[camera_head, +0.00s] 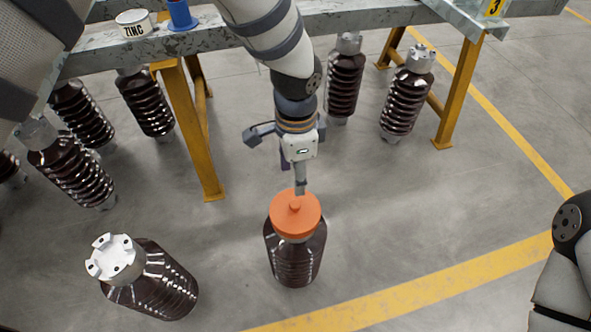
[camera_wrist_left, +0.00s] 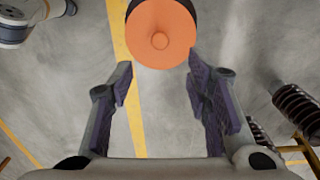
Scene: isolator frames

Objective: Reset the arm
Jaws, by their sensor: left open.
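My left gripper (camera_head: 296,180) hangs in the middle of the head view, fingers pointing down, above an insulator with an orange cap (camera_head: 295,214). In the left wrist view the gripper's two fingers (camera_wrist_left: 160,72) are spread wide with nothing between them. The orange cap (camera_wrist_left: 162,32) shows there beyond the fingertips, at the top middle. The capped dark ribbed insulator (camera_head: 296,262) stands upright on the floor. Whether a fingertip touches the cap, I cannot tell. Part of my right arm (camera_head: 566,265) is at the right edge; its gripper is out of view.
An insulator with a bare metal top (camera_head: 150,280) stands at front left. A steel bench (camera_head: 345,20) on yellow legs (camera_head: 192,135) runs across the back, with a ZINC pot (camera_head: 134,24) and blue spool (camera_head: 181,15). Several more insulators stand around it. Floor at centre right is clear.

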